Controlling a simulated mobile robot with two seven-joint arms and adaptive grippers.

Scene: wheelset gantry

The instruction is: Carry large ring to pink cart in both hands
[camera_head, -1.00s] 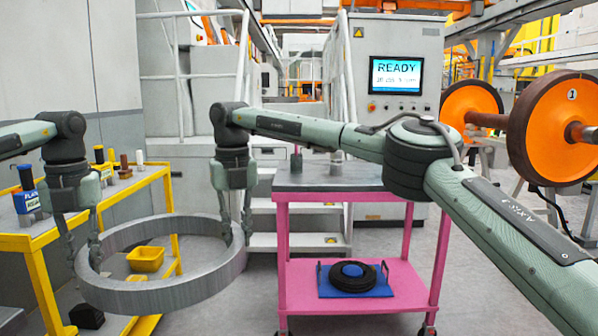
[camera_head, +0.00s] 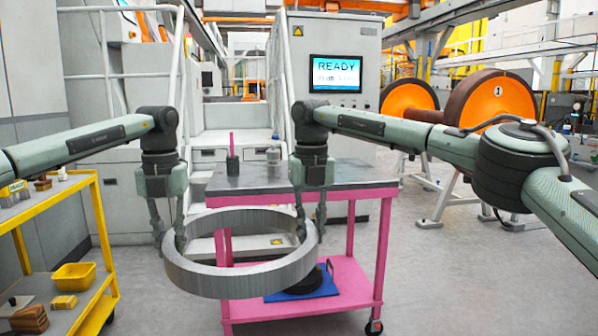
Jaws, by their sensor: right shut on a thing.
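The large ring (camera_head: 238,283) is a wide grey metal ring, held level in the air in front of the pink cart. My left gripper (camera_head: 171,238) is shut on its left side, with fingers on both sides of the wall. My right gripper (camera_head: 309,226) is shut on its right side in the same way. The pink cart (camera_head: 372,258) has a grey top (camera_head: 360,176) and a pink lower shelf. The ring hides part of the cart's left side and lower shelf.
A blue tray with a black round part (camera_head: 306,279) lies on the cart's lower shelf. A pink rod in a holder (camera_head: 232,155) and a small grey cylinder (camera_head: 273,156) stand at the top's back. A yellow cart (camera_head: 98,215) stands left.

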